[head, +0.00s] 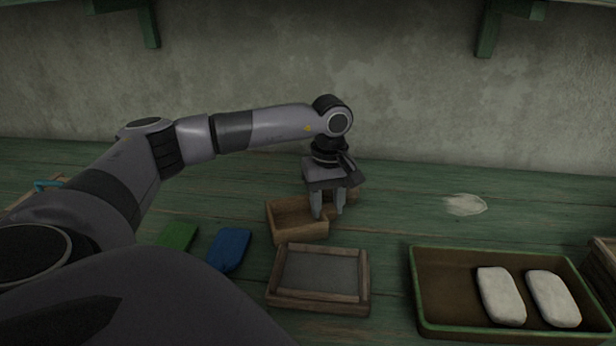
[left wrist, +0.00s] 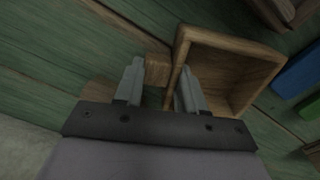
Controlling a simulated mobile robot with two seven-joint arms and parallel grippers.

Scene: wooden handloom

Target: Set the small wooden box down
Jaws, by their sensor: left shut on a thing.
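The small wooden box (head: 288,231) is open-topped and looks empty. It hangs from or stands at my left gripper (head: 328,212), low over the green table behind the wooden frame. In the left wrist view the box (left wrist: 255,68) is to the right of my left gripper (left wrist: 160,88). The fingers close at its side, around a small wooden block that looks joined to its wall. I cannot tell whether the box's underside touches the table. My right gripper is not in view.
A wooden frame with a grey panel (head: 318,303) lies just in front of the box. A green-rimmed tray (head: 455,334) with two whitish blocks is at right. Blue (head: 229,249) and green (head: 178,237) pieces lie at left.

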